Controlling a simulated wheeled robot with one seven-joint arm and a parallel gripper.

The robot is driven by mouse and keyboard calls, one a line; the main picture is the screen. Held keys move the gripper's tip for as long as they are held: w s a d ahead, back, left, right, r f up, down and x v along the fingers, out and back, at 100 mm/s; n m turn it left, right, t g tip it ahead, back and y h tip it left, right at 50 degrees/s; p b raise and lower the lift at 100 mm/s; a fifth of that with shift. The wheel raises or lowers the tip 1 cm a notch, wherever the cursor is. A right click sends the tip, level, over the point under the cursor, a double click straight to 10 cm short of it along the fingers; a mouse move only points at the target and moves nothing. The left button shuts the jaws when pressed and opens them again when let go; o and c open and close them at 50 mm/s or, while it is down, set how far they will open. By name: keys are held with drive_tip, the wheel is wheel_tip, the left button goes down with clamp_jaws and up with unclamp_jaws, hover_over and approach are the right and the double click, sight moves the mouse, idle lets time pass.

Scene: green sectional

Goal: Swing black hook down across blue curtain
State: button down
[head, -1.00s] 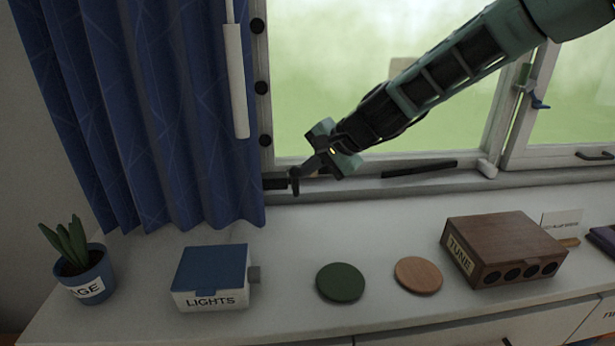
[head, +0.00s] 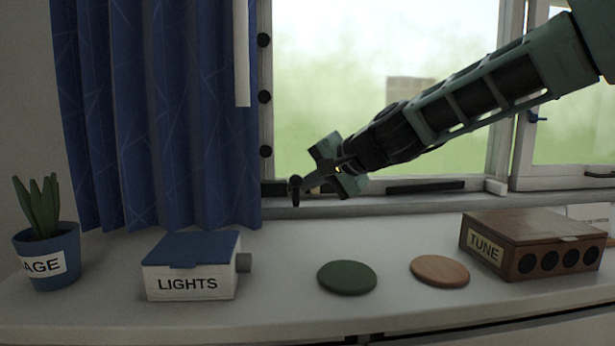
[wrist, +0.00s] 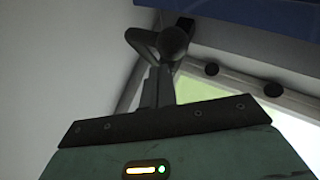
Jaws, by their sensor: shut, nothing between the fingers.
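The blue curtain (head: 150,110) hangs at the left of the window in the head view. Its blue also fills the upper right edge of the wrist view (wrist: 270,14). My gripper (head: 304,186) is at the window's lower left corner, just right of the curtain's lower edge. Its dark fingers, also in the wrist view (wrist: 158,88), are shut with nothing between them. A small black hook-like piece with a round end (head: 295,183) is at the fingertips. In the wrist view, this dark rounded piece (wrist: 173,42) overlaps the tips; I cannot tell whether they touch it.
Black round studs (head: 264,97) line the window frame beside the curtain. Below are a plant pot (head: 47,257), a LIGHTS box (head: 190,267), a green disc (head: 347,278), an orange-brown disc (head: 440,270) and a TUNE box (head: 532,245).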

drive_tip(key=shift+s+f+n+t+b, duration=0.15)
drive_tip(key=shift+f+t+b, duration=0.3)
drive_tip(key=shift+b, duration=1.35)
drive_tip(key=shift+s+f+n+t+b, duration=0.2)
drive_tip(key=shift+f+b, duration=0.4)
drive_tip(key=shift+b, duration=1.15)
drive_tip(key=shift+t+y+b, duration=0.25)
drive_tip(key=shift+y+b, duration=0.15)
drive_tip(key=shift+b, duration=0.9)
drive_tip(key=shift+w+r, duration=0.2)
